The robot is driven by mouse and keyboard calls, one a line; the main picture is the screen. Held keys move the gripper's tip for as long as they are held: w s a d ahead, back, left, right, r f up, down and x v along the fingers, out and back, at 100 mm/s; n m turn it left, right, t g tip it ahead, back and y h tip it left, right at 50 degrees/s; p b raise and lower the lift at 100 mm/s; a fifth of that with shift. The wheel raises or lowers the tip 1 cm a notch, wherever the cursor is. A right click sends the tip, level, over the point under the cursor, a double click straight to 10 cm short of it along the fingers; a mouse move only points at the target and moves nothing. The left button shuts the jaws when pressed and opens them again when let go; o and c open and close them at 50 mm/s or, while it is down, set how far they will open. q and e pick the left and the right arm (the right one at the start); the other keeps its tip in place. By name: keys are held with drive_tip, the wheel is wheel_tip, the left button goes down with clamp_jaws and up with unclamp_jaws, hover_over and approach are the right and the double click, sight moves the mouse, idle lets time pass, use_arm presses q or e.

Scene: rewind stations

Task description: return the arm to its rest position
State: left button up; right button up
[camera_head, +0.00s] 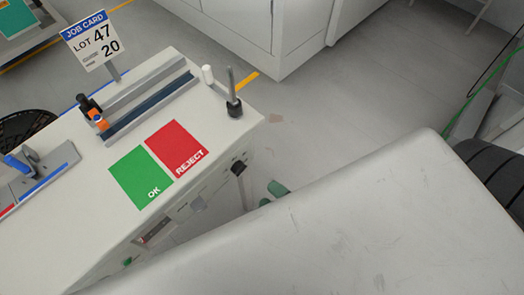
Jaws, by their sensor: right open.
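I cannot make out either gripper in the head view. A large pale, scuffed surface (340,235) with a rounded edge fills the lower right and hides what lies below it. I cannot tell whether it is part of my own arm or body. No hand or fingers show on the bench or above it.
A white bench (60,255) at left carries a job card (91,41), a green OK patch (138,178), a red REJECT patch (176,148), a rail fixture (148,103) and a dark post (232,92). Grey floor (355,105) is open behind. A black tire (497,175) stands at right.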

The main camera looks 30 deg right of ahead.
idle(0.5)
drive_tip(key=s+d+f+m+g+h, duration=0.1)
drive_tip(key=s+f+m+g, duration=0.2)
drive_tip(key=f, duration=0.4)
drive_tip(key=s+d+f+m+g+h+p, duration=0.1)
drive_tip(key=s+d+f+m+g+h, duration=0.15)
drive_tip(key=f, duration=0.45)
drive_tip(key=s+d+f+m+g+h, duration=0.1)
drive_tip(key=s+f+m+g, duration=0.2)
drive_tip(key=f, duration=0.4)
drive_tip(key=s+d+f+m+g+h, duration=0.1)
drive_tip(key=s+d+f+m+g, duration=0.1)
drive_tip(key=s, duration=0.5)
drive_tip(key=s+d+f+m+g, duration=0.1)
drive_tip(key=s+f+m+g, duration=0.3)
drive_tip(key=s+f+g, duration=0.1)
drive_tip(key=shift+s+d+f+h+p, duration=0.3)
drive_tip(key=shift+s+d+f+h, duration=0.1)
drive_tip(key=shift+s+f, duration=0.35)
drive_tip(key=shift+s+r+g, duration=0.1)
drive_tip(key=shift+g, duration=0.15)
